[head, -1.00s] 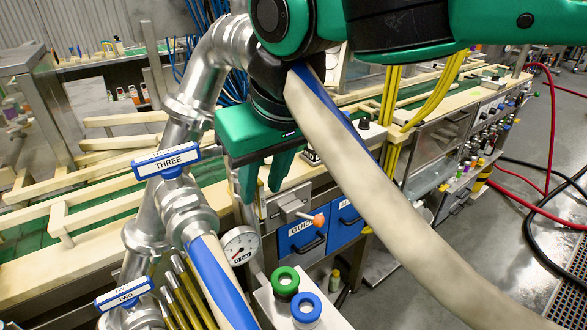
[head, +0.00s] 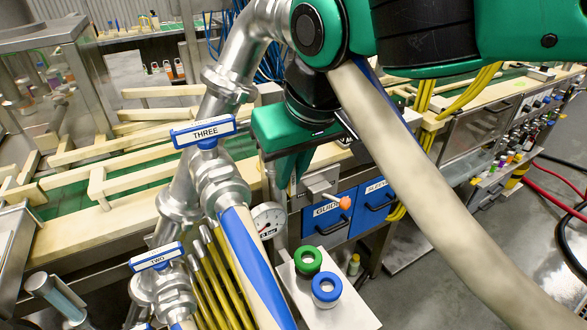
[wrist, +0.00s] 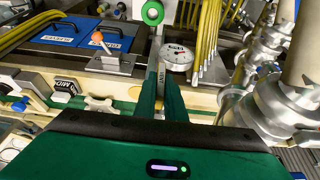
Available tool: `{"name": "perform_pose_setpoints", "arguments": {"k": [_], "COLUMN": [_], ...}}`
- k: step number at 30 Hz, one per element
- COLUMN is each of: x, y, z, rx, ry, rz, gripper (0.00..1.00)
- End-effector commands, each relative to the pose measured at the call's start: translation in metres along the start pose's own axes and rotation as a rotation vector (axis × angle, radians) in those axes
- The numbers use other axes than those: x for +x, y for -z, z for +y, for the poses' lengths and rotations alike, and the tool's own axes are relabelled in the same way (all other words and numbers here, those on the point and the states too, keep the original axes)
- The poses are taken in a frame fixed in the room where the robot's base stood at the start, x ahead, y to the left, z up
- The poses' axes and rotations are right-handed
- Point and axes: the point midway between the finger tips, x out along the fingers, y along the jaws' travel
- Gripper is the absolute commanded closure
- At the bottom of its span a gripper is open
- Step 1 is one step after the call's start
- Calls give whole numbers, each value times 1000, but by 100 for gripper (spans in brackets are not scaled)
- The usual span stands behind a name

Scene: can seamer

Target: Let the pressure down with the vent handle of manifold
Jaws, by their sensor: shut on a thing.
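The manifold's metal pipework (head: 178,200) stands left of my gripper in the head view, with blue-and-white handles marked THREE (head: 203,132) and TWO (head: 157,257). A round white pressure gauge (head: 267,220) sits beside it; in the wrist view the gauge (wrist: 178,53) is just beyond the fingertips. Its needle is too small to read surely. My gripper (head: 292,182) points down behind the gauge, its green fingers close together. In the wrist view the fingers (wrist: 161,72) are shut on a thin pale part, mostly hidden; I cannot tell whether it is the vent handle.
An orange-tipped lever (head: 345,202) on a metal bracket is right of the fingers, above blue drawers (head: 332,215). Green (head: 308,262) and blue (head: 326,288) rings stand on a pale plate in front. A thick pale hose (head: 420,180) crosses the foreground.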

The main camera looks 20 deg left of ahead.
Motion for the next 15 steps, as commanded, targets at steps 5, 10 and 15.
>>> {"name": "perform_pose_setpoints", "arguments": {"k": [5,10,15], "x": [0,0,0], "y": [0,1,0], "z": [3,4,6], "rx": [12,34,69], "ry": [15,65,147], "rz": [0,0,-1], "gripper": [100,100,100]}}
